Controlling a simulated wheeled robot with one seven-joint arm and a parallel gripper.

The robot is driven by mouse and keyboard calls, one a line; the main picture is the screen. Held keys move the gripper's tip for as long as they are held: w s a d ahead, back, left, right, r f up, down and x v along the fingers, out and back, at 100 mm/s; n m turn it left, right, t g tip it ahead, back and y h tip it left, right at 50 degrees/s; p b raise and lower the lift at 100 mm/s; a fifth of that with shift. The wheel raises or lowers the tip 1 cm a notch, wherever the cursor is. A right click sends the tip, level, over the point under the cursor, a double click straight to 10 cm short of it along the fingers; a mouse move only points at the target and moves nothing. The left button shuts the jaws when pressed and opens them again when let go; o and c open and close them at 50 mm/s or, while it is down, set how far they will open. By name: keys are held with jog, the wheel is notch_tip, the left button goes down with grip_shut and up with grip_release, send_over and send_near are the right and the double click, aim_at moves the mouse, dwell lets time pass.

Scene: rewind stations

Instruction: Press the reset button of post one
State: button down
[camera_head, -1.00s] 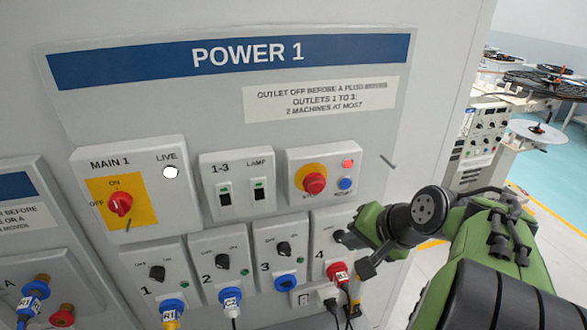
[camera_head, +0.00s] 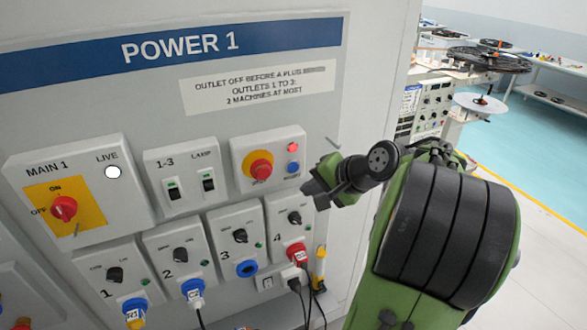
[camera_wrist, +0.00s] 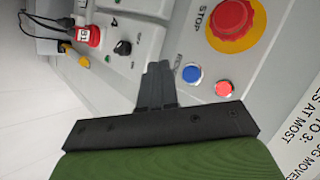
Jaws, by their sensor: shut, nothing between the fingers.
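The panel headed POWER 1 (camera_head: 330,36) fills the left of the head view. Its stop box (camera_head: 240,149) carries a red stop button (camera_head: 260,169) on a yellow ring, a red lamp (camera_head: 293,147) and a blue reset button (camera_head: 292,167). In the wrist view the blue button (camera_wrist: 192,73) lies just right of my fingertips, beside the red lamp (camera_wrist: 223,88) and below the stop button (camera_wrist: 232,20). My gripper (camera_head: 312,192) is shut and empty, just below and right of the blue button in the head view. The fingers (camera_wrist: 158,75) appear apart from the button.
Below the stop box are outlet modules with black knobs, including outlet 4 (camera_head: 283,212) with a red plug (camera_head: 296,252). A main switch (camera_head: 63,208) is at the left. A machine with reels (camera_head: 480,62) stands behind on the right, with open floor.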

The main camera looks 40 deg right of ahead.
jog(key=shift+w+d+p, duration=0.15)
jog(key=shift+w+d, duration=0.05)
jog(key=shift+w, duration=0.5)
jog(key=shift+w+d+p, duration=0.15)
jog(key=shift+w+d, duration=0.05)
jog(key=shift+w, duration=0.5)
jog(key=shift+w+d+p, duration=0.15)
jog(key=shift+w+d, duration=0.05)
jog(key=shift+w, duration=0.5)
dwell(0.3)
jog(key=shift+w+d+p, duration=0.15)
jog(key=shift+w+p, duration=0.15)
jog(key=shift+w, duration=0.1)
jog(key=shift+w+d+r, duration=0.1)
jog(key=shift+w, duration=0.25)
dwell(0.5)
jog(key=shift+s+a, duration=0.25)
jog(key=shift+s, duration=0.5)
jog(key=shift+s+a, duration=0.25)
jog(key=shift+s, duration=0.55)
jog(key=shift+s+a, duration=0.2)
jog(key=shift+s, duration=0.6)
jog(key=shift+s+a, duration=0.25)
jog(key=shift+s, duration=0.55)
